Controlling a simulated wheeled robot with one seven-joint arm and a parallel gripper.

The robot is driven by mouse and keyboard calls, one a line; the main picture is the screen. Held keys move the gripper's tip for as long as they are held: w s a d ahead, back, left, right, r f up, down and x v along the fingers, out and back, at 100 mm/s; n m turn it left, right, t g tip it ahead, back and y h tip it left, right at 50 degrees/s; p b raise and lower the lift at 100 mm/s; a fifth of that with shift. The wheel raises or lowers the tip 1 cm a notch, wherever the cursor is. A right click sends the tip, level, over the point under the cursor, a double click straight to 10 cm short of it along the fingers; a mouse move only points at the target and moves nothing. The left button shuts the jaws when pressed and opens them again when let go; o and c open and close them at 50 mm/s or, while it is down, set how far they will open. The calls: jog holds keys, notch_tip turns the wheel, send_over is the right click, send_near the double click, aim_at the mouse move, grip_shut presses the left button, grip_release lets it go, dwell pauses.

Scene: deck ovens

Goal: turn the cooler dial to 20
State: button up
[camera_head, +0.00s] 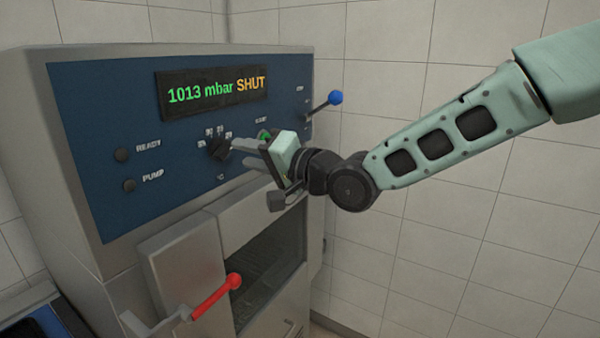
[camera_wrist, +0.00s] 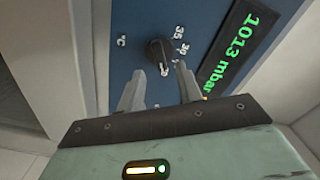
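The cooler dial is a black knob (camera_head: 218,148) on the blue panel, below the display, with small number marks around it. It also shows in the wrist view (camera_wrist: 158,52), with a pale mark at its lower end. There I read 35, 30 and °C beside it; other numbers are hidden or too small. My gripper (camera_head: 240,152) is in front of the panel, its fingers pointing at the dial. In the wrist view the two fingers (camera_wrist: 158,72) are apart, with the dial beyond and between their tips. Nothing is held; I cannot tell whether a fingertip touches the dial.
The display (camera_head: 215,93) reads 1013 mbar SHUT. READY (camera_head: 122,155) and PUMP (camera_head: 129,186) buttons are at the left. A blue-knobbed lever (camera_head: 335,98) sticks out at the right, near my gripper. A red handle (camera_head: 216,297) juts out below. Tiled wall is at the right.

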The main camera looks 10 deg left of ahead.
jog(key=b+v, duration=0.3)
jog(key=v, duration=1)
jog(key=shift+d, duration=0.3)
jog(key=shift+s, duration=0.1)
